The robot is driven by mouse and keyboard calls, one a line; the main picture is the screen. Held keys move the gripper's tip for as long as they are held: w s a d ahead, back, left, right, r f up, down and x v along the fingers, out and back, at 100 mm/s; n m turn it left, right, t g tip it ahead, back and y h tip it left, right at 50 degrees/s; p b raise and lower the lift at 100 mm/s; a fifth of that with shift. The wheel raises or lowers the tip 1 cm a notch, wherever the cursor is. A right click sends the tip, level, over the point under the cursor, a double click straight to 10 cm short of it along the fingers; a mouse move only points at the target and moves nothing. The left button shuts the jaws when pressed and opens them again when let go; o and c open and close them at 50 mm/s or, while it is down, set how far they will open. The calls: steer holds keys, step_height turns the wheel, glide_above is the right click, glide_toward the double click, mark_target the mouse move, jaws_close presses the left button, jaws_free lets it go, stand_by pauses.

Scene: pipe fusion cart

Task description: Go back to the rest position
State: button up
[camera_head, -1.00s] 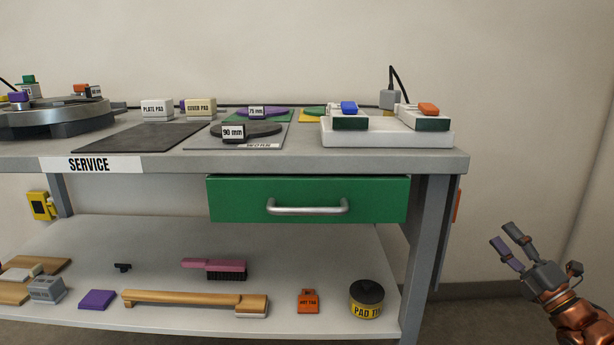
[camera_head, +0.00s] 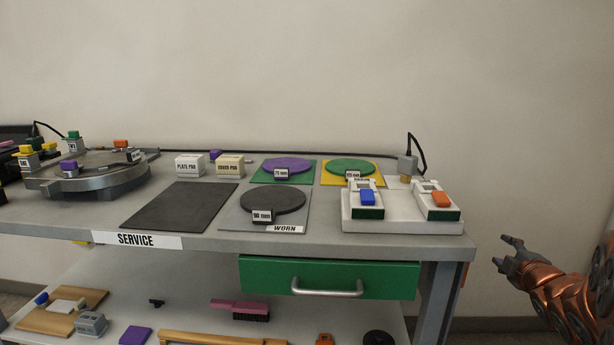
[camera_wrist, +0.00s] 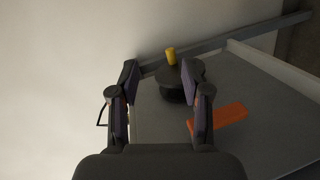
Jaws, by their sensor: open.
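My gripper (camera_head: 508,256) is at the right in the head view, beside the right end of the service bench (camera_head: 60,215) and apart from it. Its fingers are spread and nothing is between them that I can see held. In the wrist view my gripper (camera_wrist: 160,95) is open, with both dark fingers apart. Beyond the fingers a dark round thing with a yellow top (camera_wrist: 171,58) shows on a grey surface, and an orange flat piece (camera_wrist: 230,115) lies to the right of them.
The green drawer (camera_head: 265,275) under the bench top looks shut. A white charger base (camera_head: 400,224) with two devices stands at the bench's right end. The lower shelf (camera_head: 195,300) holds several tools. Bare wall and floor lie around my gripper.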

steer(key=s+a+r+m+g+y+p, duration=0.1)
steer(key=s+a+r+m+g+p, duration=0.3)
steer(key=s, duration=0.9)
steer(key=s+a+r+m+g+p, duration=0.5)
steer(key=s+a+r+g+p, duration=0.2)
steer(key=s+a+p, duration=0.6)
steer(key=s+a+r+m+g+y+p, duration=0.1)
steer(key=s+a+r+m+g+p, duration=0.3)
steer(key=s+a+r+p, duration=0.5)
steer(key=s+a+g+p, duration=0.1)
steer(key=s+g+p, duration=0.1)
steer(key=s+p, duration=0.1)
steer(key=shift+s+a+r+y, duration=0.3)
steer(key=shift+s+a+r, duration=0.1)
steer(key=shift+s, duration=0.3)
steer(key=shift+s+a+f, duration=0.1)
steer(key=shift+f, duration=0.05)
steer(key=shift+c, duration=0.6)
steer(key=shift+s, duration=0.15)
